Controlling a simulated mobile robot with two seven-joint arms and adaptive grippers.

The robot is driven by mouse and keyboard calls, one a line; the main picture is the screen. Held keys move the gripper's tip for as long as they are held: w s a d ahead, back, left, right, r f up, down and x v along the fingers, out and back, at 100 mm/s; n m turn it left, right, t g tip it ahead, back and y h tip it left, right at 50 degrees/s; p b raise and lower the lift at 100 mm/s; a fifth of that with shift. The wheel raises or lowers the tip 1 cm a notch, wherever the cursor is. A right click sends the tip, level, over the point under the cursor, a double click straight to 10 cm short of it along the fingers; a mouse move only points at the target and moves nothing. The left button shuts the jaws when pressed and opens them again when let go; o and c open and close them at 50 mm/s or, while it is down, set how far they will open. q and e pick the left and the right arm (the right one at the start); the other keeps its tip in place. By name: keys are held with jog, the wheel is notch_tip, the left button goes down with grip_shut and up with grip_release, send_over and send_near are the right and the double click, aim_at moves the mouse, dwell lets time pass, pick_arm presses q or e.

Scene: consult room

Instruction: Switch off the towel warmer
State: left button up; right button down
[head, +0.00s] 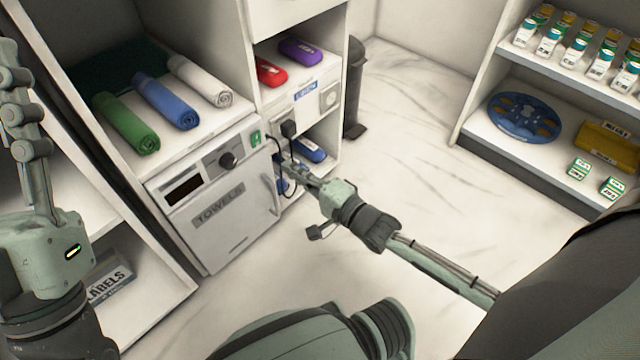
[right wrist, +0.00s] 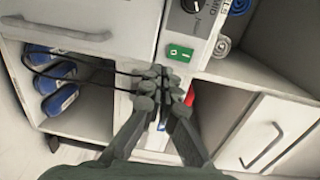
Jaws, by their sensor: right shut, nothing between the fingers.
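The towel warmer (head: 222,208) is a white cabinet with a TOWELS label, a dark display (head: 184,191), a black dial (head: 228,160) and a handle. Its green rocker switch (head: 256,138) is at the panel's right end. The switch also shows bright green in the right wrist view (right wrist: 180,52); which side is pressed is unclear. My right gripper (head: 281,160) is shut and empty, just right of and below the switch in the head view. Its fingertips (right wrist: 156,76) appear close to the switch, without clear contact. My left gripper (head: 18,78) is at the far left, away from the warmer.
A black plug (head: 289,129) with a hanging cord is right of the switch, near my right fingers. Green (head: 126,124), blue (head: 166,101) and white (head: 201,82) rolled towels lie above the warmer. Red (head: 270,71) and purple (head: 300,52) cases sit on the neighbouring shelf.

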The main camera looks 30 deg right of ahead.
pick_arm(q)
jog(key=shift+w+d+f+g+y+p, duration=0.2)
jog(key=shift+w+f+g, duration=0.15)
jog(key=shift+w+g, duration=0.15)
jog(key=shift+w+d+f+g+y+p, duration=0.1)
jog(key=shift+w+d+f+g+p, duration=0.05)
jog(key=shift+w+f+g, duration=0.3)
pick_arm(e)
jog(key=v, duration=0.6)
jog(key=shift+f, duration=0.5)
pick_arm(q)
jog(key=shift+r, duration=0.15)
